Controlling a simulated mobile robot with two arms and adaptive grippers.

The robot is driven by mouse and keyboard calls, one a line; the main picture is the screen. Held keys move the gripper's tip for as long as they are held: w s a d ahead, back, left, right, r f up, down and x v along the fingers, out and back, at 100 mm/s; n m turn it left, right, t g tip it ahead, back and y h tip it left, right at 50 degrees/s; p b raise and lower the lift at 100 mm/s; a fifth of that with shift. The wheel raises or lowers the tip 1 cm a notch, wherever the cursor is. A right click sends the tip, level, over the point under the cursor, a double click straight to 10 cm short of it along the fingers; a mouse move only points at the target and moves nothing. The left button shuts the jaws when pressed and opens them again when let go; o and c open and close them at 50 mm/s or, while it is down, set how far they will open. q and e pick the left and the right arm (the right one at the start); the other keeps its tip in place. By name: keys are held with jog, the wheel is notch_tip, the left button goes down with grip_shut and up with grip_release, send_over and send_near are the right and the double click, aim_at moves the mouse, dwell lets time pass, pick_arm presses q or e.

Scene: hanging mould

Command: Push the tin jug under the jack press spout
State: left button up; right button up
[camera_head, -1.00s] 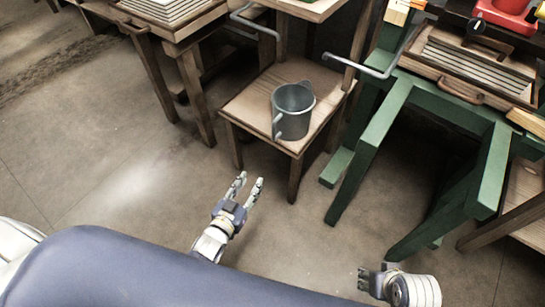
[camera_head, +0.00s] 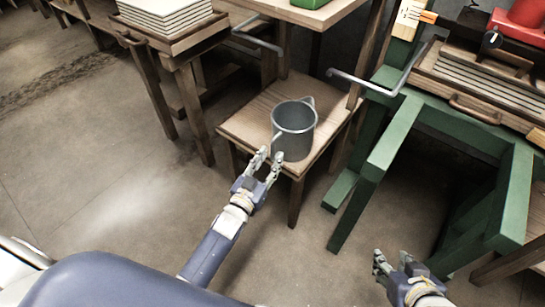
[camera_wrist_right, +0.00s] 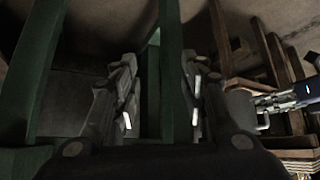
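The grey tin jug (camera_head: 294,130) stands upright on a low wooden stand (camera_head: 245,122), with a lip at its far right rim and a thin handle on its near left side. My left gripper (camera_head: 268,158) is open, its two fingertips apart at the near left side of the jug, close to the handle. I cannot tell whether they touch it. My right gripper (camera_head: 392,264) is open and empty, low in front of the green frame; its spread fingers show in the right wrist view (camera_wrist_right: 160,95). I cannot make out the press spout.
A green frame (camera_head: 395,135) stands right of the stand, with a bent metal bar (camera_head: 375,85) reaching left from it. A wooden table with stacked white slabs (camera_head: 170,15) is at the left. A green object (camera_head: 308,3) lies above the stand. The floor at left is clear.

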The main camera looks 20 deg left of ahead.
pick_arm(q)
jog(key=shift+w+d, duration=0.2)
jog(key=shift+w, duration=1.05)
pick_arm(e)
jog(key=shift+w+a+r+t+y, duration=0.2)
jog(key=shift+w+r+t, duration=0.25)
jog(key=shift+w, duration=0.3)
jog(key=shift+w+a+r+t+y, duration=0.1)
jog(key=shift+w+a+r+t, duration=0.25)
jog(key=shift+w+r, duration=0.3)
jog(key=shift+f, duration=0.1)
